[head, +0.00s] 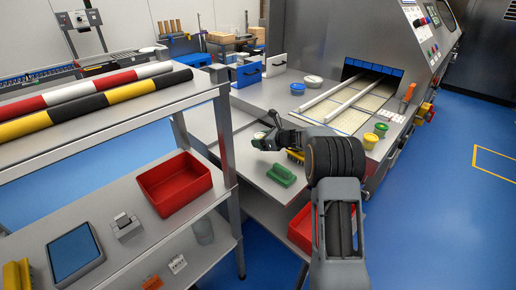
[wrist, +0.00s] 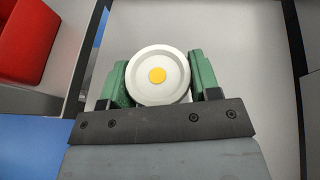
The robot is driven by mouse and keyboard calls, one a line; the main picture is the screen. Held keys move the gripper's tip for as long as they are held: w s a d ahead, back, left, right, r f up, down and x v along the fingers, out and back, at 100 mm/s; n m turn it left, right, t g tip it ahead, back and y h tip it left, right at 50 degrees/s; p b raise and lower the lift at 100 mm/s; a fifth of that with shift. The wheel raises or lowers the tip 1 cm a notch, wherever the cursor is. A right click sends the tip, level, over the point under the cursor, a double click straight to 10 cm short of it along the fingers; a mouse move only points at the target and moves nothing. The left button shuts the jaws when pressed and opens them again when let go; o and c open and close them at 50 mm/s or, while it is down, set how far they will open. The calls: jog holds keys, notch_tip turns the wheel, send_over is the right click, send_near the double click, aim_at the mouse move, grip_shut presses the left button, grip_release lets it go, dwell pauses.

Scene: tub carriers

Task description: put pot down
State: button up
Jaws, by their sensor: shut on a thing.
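In the head view my gripper (head: 268,137) is over the left part of the grey metal worktop, and the pot (head: 260,135) shows only as a small pale patch. I cannot tell whether the pot touches the surface below.
A green brush-like object (head: 282,175) lies on the worktop near my gripper. A red tub (head: 174,183) is on the shelf at left.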

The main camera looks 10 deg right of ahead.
aim_at(258, 154)
jog(key=shift+w+a+f, duration=0.15)
jog(key=shift+a+f, duration=0.1)
jog(key=shift+f, duration=0.15)
jog(key=shift+w+a+f, duration=0.1)
jog(key=shift+a+f, duration=0.05)
jog(key=shift+f, duration=0.4)
jog(key=shift+w+a+f, duration=0.1)
jog(key=shift+a+f, duration=0.05)
jog(key=shift+f, duration=1.1)
jog(key=shift+s, duration=0.1)
jog(key=shift+f, duration=0.2)
jog(key=o, duration=0.9)
jog(key=shift+o, duration=0.2)
